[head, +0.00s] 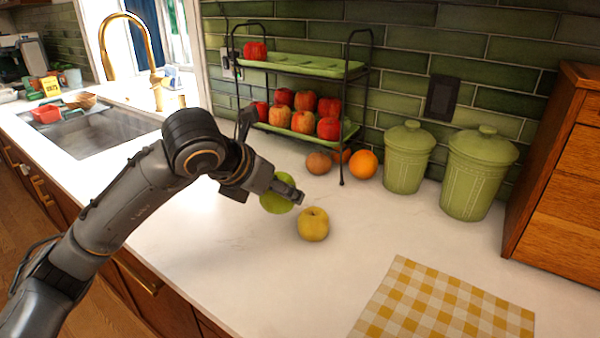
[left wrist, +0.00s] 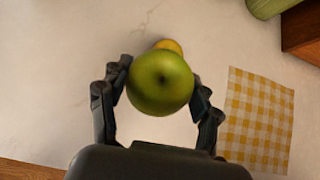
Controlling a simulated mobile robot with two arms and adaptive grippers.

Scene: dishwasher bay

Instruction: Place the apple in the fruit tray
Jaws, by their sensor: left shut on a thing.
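My left gripper (head: 283,193) is shut on a green apple (head: 277,203). In the left wrist view the green apple (left wrist: 160,82) sits between the two fingers of the left gripper (left wrist: 158,92). A yellow apple (head: 313,224) stands on the counter just in front and to the right of the held apple; it shows partly behind it in the left wrist view (left wrist: 169,45). The two-tier fruit tray has a green upper tray (head: 310,66) with one red apple at its left end. Its green lower tray (head: 293,132) holds several red apples. My right gripper is out of view.
An orange (head: 363,164) and a brown round fruit (head: 319,162) lie by the rack's right foot. Two green lidded canisters (head: 408,158) (head: 478,175) and a wooden cabinet (head: 560,170) stand at right. A checkered cloth (head: 445,305) lies in front. A sink (head: 105,130) is at left.

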